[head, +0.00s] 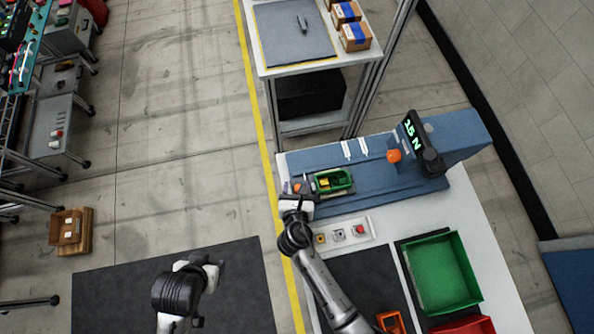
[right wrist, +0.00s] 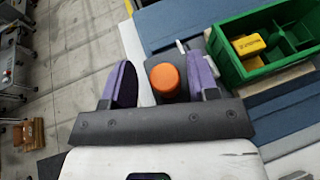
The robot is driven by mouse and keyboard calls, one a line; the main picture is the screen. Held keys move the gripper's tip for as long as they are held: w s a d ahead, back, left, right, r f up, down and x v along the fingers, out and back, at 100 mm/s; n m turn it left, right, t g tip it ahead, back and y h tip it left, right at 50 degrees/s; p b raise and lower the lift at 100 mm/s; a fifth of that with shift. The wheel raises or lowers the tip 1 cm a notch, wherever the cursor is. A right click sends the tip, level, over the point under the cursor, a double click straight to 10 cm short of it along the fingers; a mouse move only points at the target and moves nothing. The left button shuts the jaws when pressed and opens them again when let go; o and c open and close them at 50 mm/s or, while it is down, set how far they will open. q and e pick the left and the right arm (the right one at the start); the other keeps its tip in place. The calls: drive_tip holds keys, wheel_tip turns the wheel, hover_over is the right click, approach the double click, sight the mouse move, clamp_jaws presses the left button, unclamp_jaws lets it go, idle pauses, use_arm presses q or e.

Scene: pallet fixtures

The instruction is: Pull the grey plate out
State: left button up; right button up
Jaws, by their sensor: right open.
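A dark grey plate (right wrist: 194,44) with an orange knob (right wrist: 165,79) at its near end shows in the right wrist view. The orange knob also shows small in the head view (head: 297,187), at the left end of the blue fixture. My right gripper (right wrist: 160,66) is open, with one purple finger on each side of the knob and gaps visible on both sides. Its hand hides part of the plate. A green divided box (head: 334,181) with yellow pieces sits just right of the knob. My left gripper (head: 214,268) is over the dark floor mat, away from the fixture; its fingers are unclear.
The blue fixture (head: 365,177) carries a post with a display reading "15 N" (head: 413,131) and an orange ball (head: 394,156). A button panel (head: 343,234), a green bin (head: 440,272) and a red bin (head: 465,326) lie nearer.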

drive_tip(key=v, duration=1.3)
drive_tip(key=shift+s, duration=0.4)
drive_tip(key=shift+r, duration=0.15)
idle(0.3)
